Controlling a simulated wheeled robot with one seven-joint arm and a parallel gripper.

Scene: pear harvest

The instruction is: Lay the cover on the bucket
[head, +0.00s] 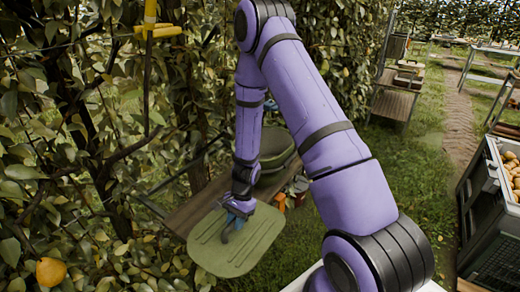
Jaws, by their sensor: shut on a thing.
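The cover (240,254) is a flat, green, rounded panel with ridges. My gripper (236,216) is shut on it near its upper part and holds it roughly level, in front of a wooden bench (190,213). The bucket (272,158) appears to be the round green container on the bench, behind my forearm. My arm hides part of it, so I cannot see its whole rim. The cover is apart from the bucket, nearer to me and lower in the picture.
Small items, one orange (281,201), stand on the bench beside the cover. Leafy branches and a pear (51,272) fill the left. A dark crate of pears (490,215) stands at the right. Grass between bench and crate is open.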

